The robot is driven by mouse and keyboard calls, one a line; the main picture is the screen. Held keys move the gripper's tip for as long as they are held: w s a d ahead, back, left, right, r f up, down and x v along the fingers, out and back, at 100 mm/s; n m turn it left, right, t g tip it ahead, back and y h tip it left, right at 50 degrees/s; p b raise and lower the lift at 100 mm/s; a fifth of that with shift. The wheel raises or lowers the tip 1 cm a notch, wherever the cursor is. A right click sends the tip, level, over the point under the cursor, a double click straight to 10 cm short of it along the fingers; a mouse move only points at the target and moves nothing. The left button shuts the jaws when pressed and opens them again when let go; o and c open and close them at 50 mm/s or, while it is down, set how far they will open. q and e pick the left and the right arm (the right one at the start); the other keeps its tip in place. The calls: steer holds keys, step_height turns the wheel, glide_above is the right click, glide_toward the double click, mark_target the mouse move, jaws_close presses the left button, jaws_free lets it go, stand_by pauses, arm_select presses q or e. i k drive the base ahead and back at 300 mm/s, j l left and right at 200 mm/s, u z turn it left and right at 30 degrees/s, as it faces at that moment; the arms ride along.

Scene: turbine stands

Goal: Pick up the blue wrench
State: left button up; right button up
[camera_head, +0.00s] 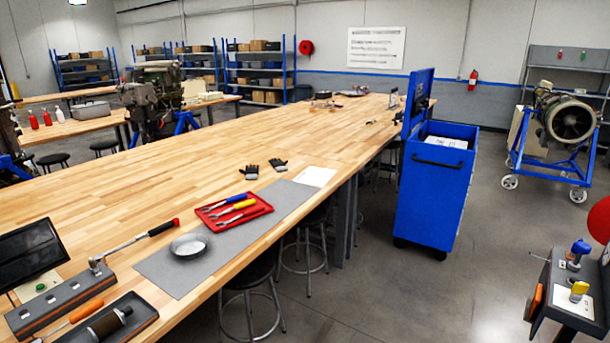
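The blue wrench (231,200), seen as a blue-handled tool, lies in a red tray (264,207) on the long wooden workbench. It is at the far side of the tray, its handle pointing to the right. A yellow-handled tool (243,205) lies beside it on the near side, and a red-handled tool (232,218) is nearest the front. The tray rests on a grey mat (170,268). Neither of my grippers is in view.
A round metal dish (189,246) is left of the tray, black gloves (278,164) beyond it. A ratchet (150,236) lies at left. A blue cart (432,200) stands right of the bench, stools (250,272) below its edge. A control box (571,291) is at lower right.

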mark_target(240, 197)
steer(key=i+u, duration=0.15)
steer(key=i, duration=0.45)
steer(key=i+l+u, duration=0.2)
steer(key=i, duration=0.35)
steer(key=i+l+u, duration=0.15)
steer(key=i, duration=0.4)
steer(key=i+l+u, duration=0.2)
steer(key=u, duration=0.2)
steer(key=i+l+u, duration=0.65)
steer(key=u, duration=0.15)
steer(key=i+l+u, duration=0.15)
steer(key=l+u, duration=0.25)
steer(key=i+l+u, duration=0.1)
steer(key=l+u, duration=0.3)
steer(key=l, duration=0.1)
